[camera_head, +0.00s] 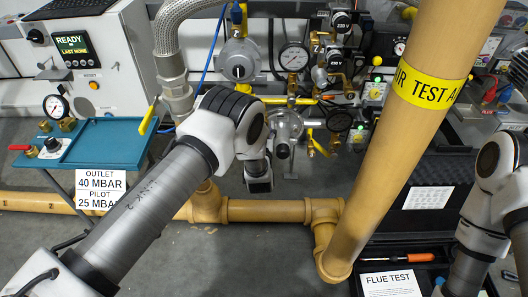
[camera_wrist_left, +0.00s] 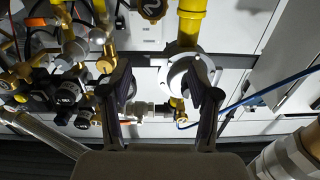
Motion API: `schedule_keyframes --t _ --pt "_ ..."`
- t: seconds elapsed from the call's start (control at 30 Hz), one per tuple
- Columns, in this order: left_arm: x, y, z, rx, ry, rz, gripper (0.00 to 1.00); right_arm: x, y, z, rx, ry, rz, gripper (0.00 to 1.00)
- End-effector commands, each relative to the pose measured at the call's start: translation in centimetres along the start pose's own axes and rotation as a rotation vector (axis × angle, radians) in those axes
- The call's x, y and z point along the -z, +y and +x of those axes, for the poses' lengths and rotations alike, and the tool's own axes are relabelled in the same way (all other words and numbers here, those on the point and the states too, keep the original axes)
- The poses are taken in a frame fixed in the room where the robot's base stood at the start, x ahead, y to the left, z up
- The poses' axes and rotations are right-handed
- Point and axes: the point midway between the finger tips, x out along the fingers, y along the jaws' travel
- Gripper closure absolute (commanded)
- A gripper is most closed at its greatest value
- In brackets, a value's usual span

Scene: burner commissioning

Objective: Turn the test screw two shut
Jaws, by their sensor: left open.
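My left arm reaches in from the left in the head view, and its wrist hides part of the gas train. In the left wrist view my left gripper (camera_wrist_left: 163,76) is open, one finger on each side, with nothing held. Beyond the fingers are a round grey regulator body (camera_wrist_left: 186,72) under a yellow pipe and a small brass fitting (camera_wrist_left: 180,112) beside the right finger. I cannot tell which small fitting is test screw two. My right arm shows at the right edge of the head view, but its jaws are not visible.
A thick tan pipe (camera_head: 415,130) with a yellow band slants across the right side. A teal panel (camera_head: 115,140) stands at left. Gauges (camera_head: 294,57) and valves crowd the back. An open black case (camera_head: 400,252) lies at lower right. A blue hose (camera_wrist_left: 265,92) crosses right of the gripper.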

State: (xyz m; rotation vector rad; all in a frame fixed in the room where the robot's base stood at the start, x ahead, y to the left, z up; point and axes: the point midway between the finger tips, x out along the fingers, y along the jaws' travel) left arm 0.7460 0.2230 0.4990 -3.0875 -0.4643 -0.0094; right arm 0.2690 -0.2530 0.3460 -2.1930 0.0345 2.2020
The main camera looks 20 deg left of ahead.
Motion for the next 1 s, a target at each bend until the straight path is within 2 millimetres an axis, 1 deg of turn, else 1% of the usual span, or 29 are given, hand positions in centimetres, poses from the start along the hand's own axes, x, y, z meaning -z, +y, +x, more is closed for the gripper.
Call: schedule_keyframes --t 0.03,0.1,0.13,0.27,0.37,0.5,0.6,0.7,0.8,0.97,1.0 --pt "-3.7 0.7 -0.3 -0.01 -0.001 0.001 0.39 0.0 0.0 3.5 0.0 0.001 0.0 1.0" --pt "-4.9 1.0 -0.6 -0.017 -0.005 0.003 0.39 0.0 0.0 4.5 0.0 0.001 0.0 1.0" --pt "-5.1 1.1 -0.6 -0.018 -0.006 0.004 0.39 0.0 0.0 4.7 0.0 0.001 0.0 1.0" --pt "-5.1 1.0 -0.1 -0.017 -0.006 0.004 0.39 0.1 0.0 4.7 0.0 0.002 0.0 1.0" --pt "-5.1 1.0 1.3 -0.016 -0.006 0.003 0.39 0.1 0.0 5.3 0.0 0.002 0.0 1.0" --pt "-5.3 1.1 4.1 -0.017 -0.007 0.003 0.39 0.1 0.0 6.7 0.0 0.001 0.0 1.0" --pt "-5.3 1.1 5.8 -0.017 -0.008 0.004 0.39 0.1 0.1 7.5 0.0 0.001 0.0 1.0" --pt "-5.1 1.1 6.9 -0.018 -0.009 0.005 0.39 0.1 0.1 7.8 0.0 0.001 0.0 1.0" --pt "-5.0 1.1 7.2 -0.019 -0.01 0.006 0.39 0.1 0.1 7.7 0.0 0.001 0.0 1.0" --pt "-4.9 1.1 7.2 -0.019 -0.011 0.006 0.39 0.1 0.1 7.7 0.0 0.001 0.0 1.0" --pt "-4.9 1.1 7.1 -0.019 -0.011 0.006 0.53 0.1 0.1 7.7 0.0 0.001 0.0 1.0"
